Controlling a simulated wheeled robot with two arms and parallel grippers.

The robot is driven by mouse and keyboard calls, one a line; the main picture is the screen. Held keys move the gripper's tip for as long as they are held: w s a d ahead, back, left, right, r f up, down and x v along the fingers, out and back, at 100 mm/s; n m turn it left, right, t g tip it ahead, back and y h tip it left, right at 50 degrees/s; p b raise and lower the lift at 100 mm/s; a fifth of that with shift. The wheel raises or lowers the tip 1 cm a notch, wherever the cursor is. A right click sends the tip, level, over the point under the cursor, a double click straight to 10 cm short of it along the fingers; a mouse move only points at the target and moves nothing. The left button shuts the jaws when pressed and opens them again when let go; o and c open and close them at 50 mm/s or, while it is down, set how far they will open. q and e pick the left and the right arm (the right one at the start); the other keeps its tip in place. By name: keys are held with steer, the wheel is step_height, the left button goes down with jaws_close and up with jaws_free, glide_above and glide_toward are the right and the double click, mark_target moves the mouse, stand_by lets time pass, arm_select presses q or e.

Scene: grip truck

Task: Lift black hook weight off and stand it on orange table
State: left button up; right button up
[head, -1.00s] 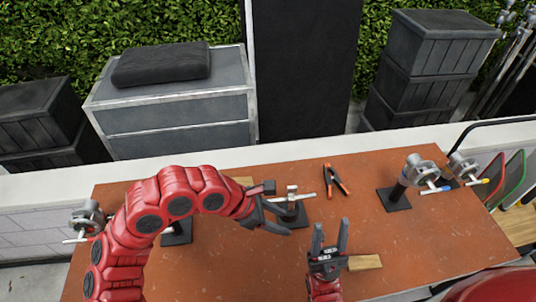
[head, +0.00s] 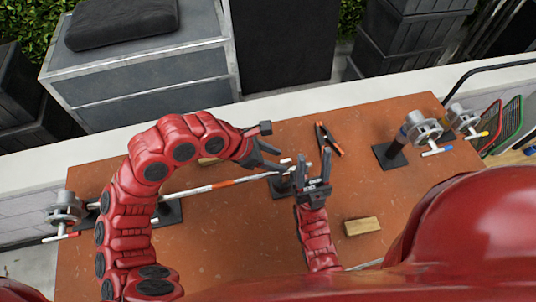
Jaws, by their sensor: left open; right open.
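The orange table (head: 228,243) fills the middle of the head view. I cannot make out the black hook weight for certain; the arms and stands hide parts of this area. My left gripper (head: 275,149) is open just above the rod's right end. My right gripper (head: 313,163) is open, its fingers pointing away from me, just right of the middle stand. I see nothing held in either gripper.
An orange-and-black spring clamp (head: 328,139) lies behind my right gripper. Metal clamp heads (head: 424,128) stand at the back right, another (head: 64,209) at the left edge. A wooden block (head: 362,226) lies right of my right arm. The front middle of the table is bare.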

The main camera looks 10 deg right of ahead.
mark_target(282, 161)
arm_select(q)
steer(key=b+x, duration=0.2)
steer(key=b, duration=0.1)
steer(key=shift+s+d+f, duration=0.1)
steer(key=shift+s+f, duration=0.05)
steer(key=shift+f, duration=0.15)
steer(key=shift+d+f+b, duration=0.5)
steer(key=shift+f+b, duration=0.05)
steer(key=shift+b, duration=0.5)
steer(key=shift+d, duration=0.15)
jaws_close()
steer(key=shift+r, duration=0.15)
stand_by(0.6)
